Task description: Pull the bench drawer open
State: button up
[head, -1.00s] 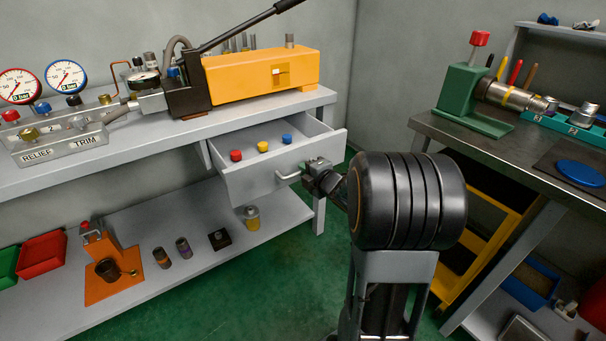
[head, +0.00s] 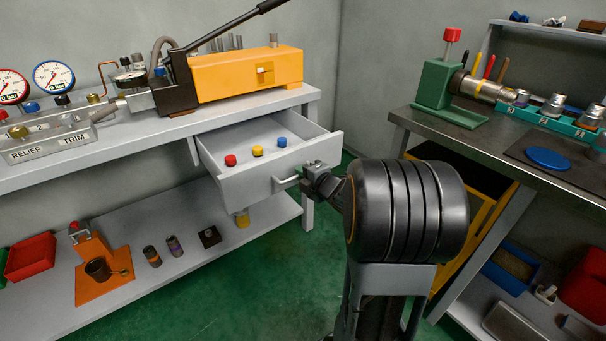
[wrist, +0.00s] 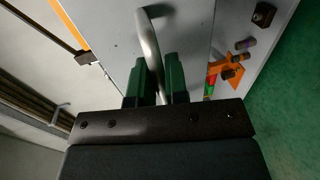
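The bench drawer (head: 262,187) is pulled partly out from under the grey bench top (head: 160,128). Inside it lie a red cap (head: 230,160), a yellow cap (head: 257,151) and a blue cap (head: 282,142). Its bar handle (head: 285,183) is on the front face. My gripper (head: 308,178) is at the handle's right part. In the wrist view, my gripper's green fingers (wrist: 160,80) stand on both sides of the curved handle (wrist: 152,45), close around it. The fingertips look closed on the bar.
A yellow pump (head: 248,75) with a long lever stands on the bench. The lower shelf (head: 190,245) holds an orange vise (head: 95,250) and small parts. At the right, a second bench (head: 470,135) carries a green vise (head: 440,85). Green floor between is open.

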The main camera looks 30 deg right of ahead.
jog(key=o, duration=0.4)
jog(key=shift+s, duration=0.1)
jog(key=shift+v, duration=6.8)
jog(key=shift+a, duration=0.15)
